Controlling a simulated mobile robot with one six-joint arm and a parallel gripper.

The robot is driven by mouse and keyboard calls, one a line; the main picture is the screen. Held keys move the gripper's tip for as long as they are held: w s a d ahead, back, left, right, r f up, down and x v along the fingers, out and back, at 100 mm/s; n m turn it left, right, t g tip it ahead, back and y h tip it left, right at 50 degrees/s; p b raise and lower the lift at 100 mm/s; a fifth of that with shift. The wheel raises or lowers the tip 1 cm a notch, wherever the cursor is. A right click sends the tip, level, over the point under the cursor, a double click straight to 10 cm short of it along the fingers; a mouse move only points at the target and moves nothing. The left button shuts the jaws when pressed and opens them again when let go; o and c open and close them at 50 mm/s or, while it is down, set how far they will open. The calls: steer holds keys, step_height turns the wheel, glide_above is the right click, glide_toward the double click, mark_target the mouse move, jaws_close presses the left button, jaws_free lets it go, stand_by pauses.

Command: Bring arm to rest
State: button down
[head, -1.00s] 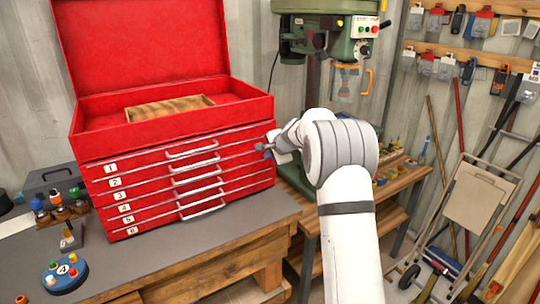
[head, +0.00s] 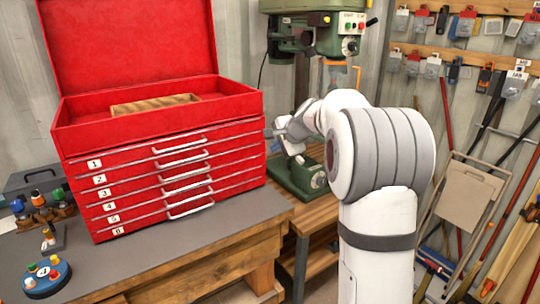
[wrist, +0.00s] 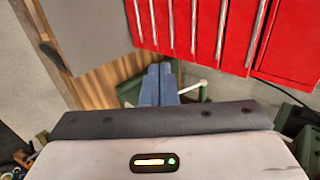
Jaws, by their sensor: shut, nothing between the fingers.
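My gripper (head: 270,133) is at the right edge of the red tool chest (head: 165,118) in the head view, small and partly hidden by my own wrist. In the wrist view my gripper's two blue-grey fingers (wrist: 159,86) lie side by side, shut and empty. The red chest's drawers (wrist: 205,28) fill the upper right of the wrist view, apart from the fingers. In the head view my white arm is bent, with its large grey-banded joint at right of centre.
The chest's lid is up, with a wooden tray (head: 155,104) inside. It stands on a grey-topped workbench (head: 190,236). A green drill press (head: 310,175) is behind my arm. A round blue holder (head: 47,280) is at lower left. A folded cart (head: 468,195) leans at the right.

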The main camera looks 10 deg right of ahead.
steer(key=s+a+n+g, duration=0.2)
steer(key=s+a+n, duration=0.15)
steer(key=s, duration=0.65)
steer(key=s+a+n+g, duration=0.15)
steer(key=s+n, duration=0.25)
steer(key=s, duration=0.7)
steer(key=s+f+n+g+h, duration=0.1)
steer(key=s+f+n, duration=0.2)
steer(key=s, duration=0.7)
steer(key=s+f+n+g+h, duration=0.1)
steer(key=s+f, duration=0.4)
steer(key=s, duration=0.6)
steer(key=shift+a+f+n+h, duration=0.2)
steer(key=shift+n+h, duration=0.4)
steer(key=shift+n, duration=0.65)
